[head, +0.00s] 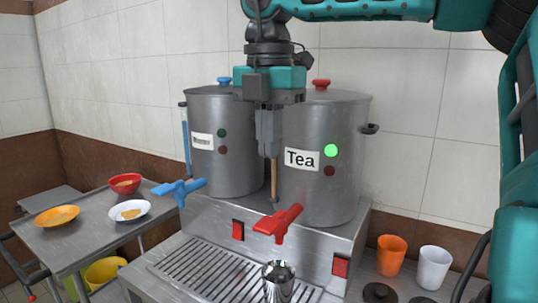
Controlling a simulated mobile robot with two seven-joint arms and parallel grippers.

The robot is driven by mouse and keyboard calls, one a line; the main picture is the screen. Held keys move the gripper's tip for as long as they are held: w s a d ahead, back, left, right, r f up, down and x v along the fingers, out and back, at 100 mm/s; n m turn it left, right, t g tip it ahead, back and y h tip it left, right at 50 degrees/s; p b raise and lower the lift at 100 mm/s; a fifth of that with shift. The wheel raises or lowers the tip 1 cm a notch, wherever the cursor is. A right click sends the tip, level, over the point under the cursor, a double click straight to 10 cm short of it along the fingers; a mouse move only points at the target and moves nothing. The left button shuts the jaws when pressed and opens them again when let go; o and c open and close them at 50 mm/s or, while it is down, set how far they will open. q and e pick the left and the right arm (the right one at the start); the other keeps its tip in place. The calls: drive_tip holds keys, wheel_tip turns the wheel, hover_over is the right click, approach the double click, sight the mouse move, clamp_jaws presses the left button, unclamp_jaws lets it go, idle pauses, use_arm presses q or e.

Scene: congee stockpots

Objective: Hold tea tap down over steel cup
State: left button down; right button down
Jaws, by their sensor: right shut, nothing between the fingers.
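The tea stockpot (335,190) is a large grey pot with a "Tea" label, a lit green light and a dark red one. Its red tap (278,223) sticks out at the front, low down. The steel cup (278,282) stands on the drip grate below the tap, near the bottom edge of the picture. My right gripper (274,196) reaches down from above in front of the pots. It is shut and empty, its tips just above the red tap. I cannot tell whether they touch it. My left gripper is not in view.
A second stockpot (226,165) with a blue tap (179,190) stands to the left. A side table (85,237) holds a red bowl (125,183), an orange plate (57,216) and a white plate (130,210). Orange (391,255) and white (433,266) cups stand at the right.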

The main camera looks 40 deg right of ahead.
sight(270, 224)
wheel_tip(270, 224, down, 12)
drive_tip(key=shift+r, duration=0.1)
drive_tip(key=shift+d+b, duration=0.1)
drive_tip(key=shift+b, duration=0.2)
idle(0.3)
